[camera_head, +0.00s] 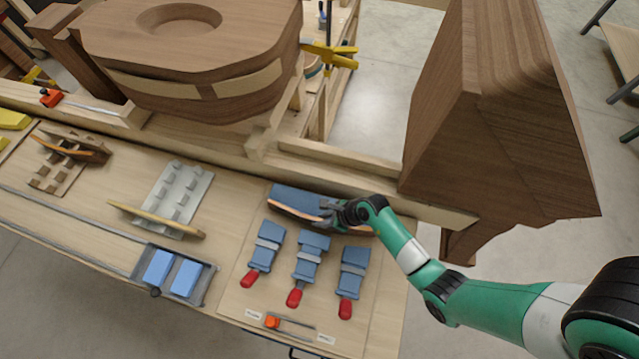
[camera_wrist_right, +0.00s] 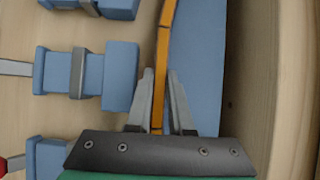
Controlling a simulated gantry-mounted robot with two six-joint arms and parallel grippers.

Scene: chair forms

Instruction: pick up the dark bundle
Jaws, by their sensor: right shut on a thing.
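A thin, curved dark bundle (camera_head: 290,210) with an orange edge lies along the front of a blue form (camera_head: 297,195). In the right wrist view its orange edge (camera_wrist_right: 163,60) runs between my two finger pads, beside the blue form (camera_wrist_right: 206,60). My right gripper (camera_head: 335,213) is shut on the bundle near its middle, covering part of it. The bundle appears to touch or nearly touch the form; I cannot tell if it is lifted. Another dark brown curved piece (camera_head: 88,152) lies on a pegged rack at the far left. My left gripper is not in view.
Several blue clamps with red handles (camera_head: 262,250) stand just in front of the form. A large wooden block (camera_head: 490,130) stands at the right. A wooden rail (camera_head: 320,180) runs behind.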

